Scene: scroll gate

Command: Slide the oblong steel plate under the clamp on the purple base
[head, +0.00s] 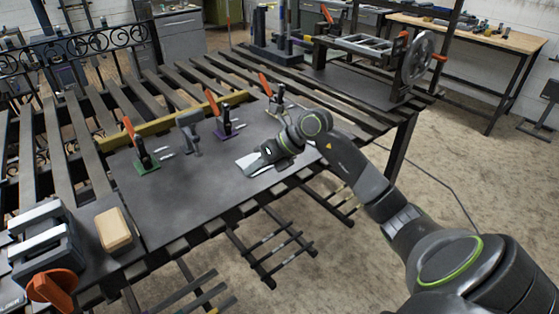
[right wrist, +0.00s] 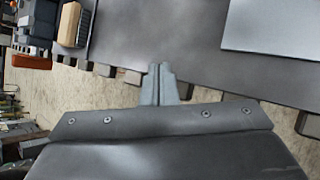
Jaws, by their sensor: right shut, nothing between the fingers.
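A clamp with an orange handle on a purple base (head: 226,134) stands near the middle of the dark sheet on the slatted table. A pale steel plate (head: 254,171) lies flat near the sheet's front edge, to the right of and nearer than the purple base, apart from it. My right gripper (head: 256,158) is over this plate and hides part of it. The right wrist view shows the gripper's fingers (right wrist: 160,84) shut and empty, with a pale plate (right wrist: 280,28) beyond them to the right. My left gripper is not in view.
A green-based clamp (head: 147,165), a grey upright piece (head: 189,132) and another orange-handled clamp (head: 276,103) stand around the purple one. A wooden block or brush (head: 114,230) lies front left beside grey and orange tools. The dark sheet's (head: 185,200) front middle is clear.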

